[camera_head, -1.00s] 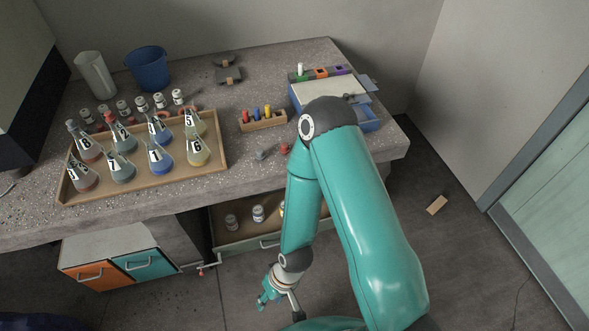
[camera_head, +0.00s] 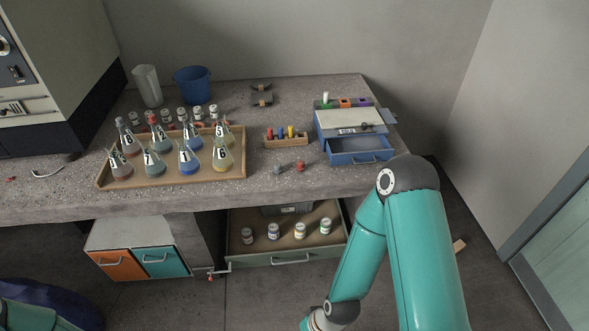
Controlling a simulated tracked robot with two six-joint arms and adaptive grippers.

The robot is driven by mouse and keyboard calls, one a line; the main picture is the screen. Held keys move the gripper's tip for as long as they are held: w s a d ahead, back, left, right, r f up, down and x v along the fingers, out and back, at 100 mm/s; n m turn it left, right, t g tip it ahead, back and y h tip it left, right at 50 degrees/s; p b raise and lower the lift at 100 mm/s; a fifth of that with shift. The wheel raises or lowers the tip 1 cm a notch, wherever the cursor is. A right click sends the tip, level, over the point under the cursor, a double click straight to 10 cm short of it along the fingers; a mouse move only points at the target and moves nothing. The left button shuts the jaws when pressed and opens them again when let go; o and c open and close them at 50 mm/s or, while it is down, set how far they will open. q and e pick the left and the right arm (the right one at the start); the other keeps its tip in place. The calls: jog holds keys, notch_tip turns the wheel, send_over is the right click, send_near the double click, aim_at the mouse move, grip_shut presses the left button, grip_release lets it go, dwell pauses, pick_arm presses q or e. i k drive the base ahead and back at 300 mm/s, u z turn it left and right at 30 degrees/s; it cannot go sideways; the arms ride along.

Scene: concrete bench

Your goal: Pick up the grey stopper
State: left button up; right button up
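A small grey stopper (camera_head: 279,169) lies on the bench top near the front edge, beside a red stopper (camera_head: 300,166). The two lie close together, apart from each other. My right arm comes in at the lower right, and its wrist reaches the bottom edge of the picture; its gripper fingers are out of the frame. Only a bit of my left arm shows in the bottom left corner, and its gripper is not in view. No gripper is near the grey stopper.
A wooden tray (camera_head: 103,182) of numbered flasks stands left of the stoppers. Behind them is a small wooden rack (camera_head: 286,142) of coloured pieces. A blue-drawered box (camera_head: 358,150) stands to the right. Below the bench, an open drawer (camera_head: 288,257) holds several jars.

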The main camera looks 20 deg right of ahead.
aim_at(278, 168)
jog(key=u, duration=0.05)
jog(key=i, duration=1)
jog(key=z, duration=0.1)
